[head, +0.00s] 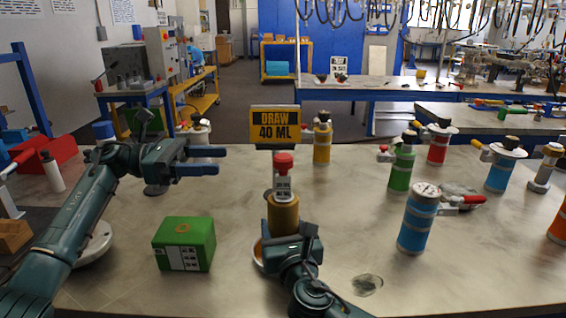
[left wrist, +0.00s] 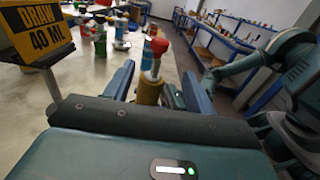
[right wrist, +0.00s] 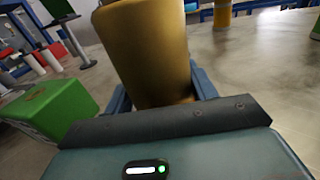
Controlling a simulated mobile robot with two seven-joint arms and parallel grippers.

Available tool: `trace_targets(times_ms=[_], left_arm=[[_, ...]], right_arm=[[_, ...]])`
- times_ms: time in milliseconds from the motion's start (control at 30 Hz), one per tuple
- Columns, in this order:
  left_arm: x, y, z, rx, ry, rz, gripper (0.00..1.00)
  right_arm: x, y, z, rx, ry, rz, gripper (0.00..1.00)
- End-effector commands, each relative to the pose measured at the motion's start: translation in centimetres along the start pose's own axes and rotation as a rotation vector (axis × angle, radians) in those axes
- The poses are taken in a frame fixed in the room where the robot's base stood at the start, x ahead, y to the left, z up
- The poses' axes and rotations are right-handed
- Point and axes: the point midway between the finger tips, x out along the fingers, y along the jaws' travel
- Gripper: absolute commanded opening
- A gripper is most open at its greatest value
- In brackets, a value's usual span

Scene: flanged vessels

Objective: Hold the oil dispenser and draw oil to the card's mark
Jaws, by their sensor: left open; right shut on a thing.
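The oil dispenser is a gold cylinder (head: 283,215) with a pale marked neck (head: 282,182) and a red knob (head: 283,160) on top. It stands upright in front of the card (head: 276,125), which reads "DRAW 40 ML". My right gripper (right wrist: 160,95) is shut on the gold body, which fills much of the right wrist view. My left gripper (head: 222,161) is open and empty, left of the red knob and apart from it. In the left wrist view the dispenser (left wrist: 150,90) appears beyond and between the open fingers. The level inside the neck is too small to read.
A green box (head: 184,244) sits left of the dispenser. A blue vessel (head: 417,220), a green one (head: 401,166) and several others stand to the right. A gold vessel (head: 322,140) stands behind the card's right side. The front right table is mostly clear.

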Motion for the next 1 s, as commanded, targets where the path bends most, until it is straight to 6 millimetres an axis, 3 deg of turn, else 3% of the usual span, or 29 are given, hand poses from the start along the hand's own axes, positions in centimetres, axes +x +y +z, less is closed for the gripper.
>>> trace_targets(times_ms=[200, 467, 500, 800, 1000], left_arm=[[-2.1, 0.0, 0.0, 0.0, 0.0, 0.001, 0.55], [-2.2, 0.0, 0.0, 0.001, -0.001, -0.001, 0.55], [-2.2, 0.0, 0.0, 0.0, -0.001, -0.001, 0.55], [-2.2, 0.0, 0.0, 0.0, -0.001, -0.001, 0.55], [-2.2, 0.0, 0.0, 0.0, -0.001, -0.001, 0.55]], right_arm=[[0.0, 0.0, -0.1, 0.0, 0.002, 0.001, 0.22], [0.0, 0.0, -0.1, 0.0, 0.002, 0.001, 0.22], [0.0, 0.0, -0.1, 0.0, 0.002, 0.001, 0.57], [0.0, 0.0, 0.0, 0.0, 0.001, 0.001, 0.82], [0.0, 0.0, 0.0, 0.0, 0.0, 0.0, 0.82]])
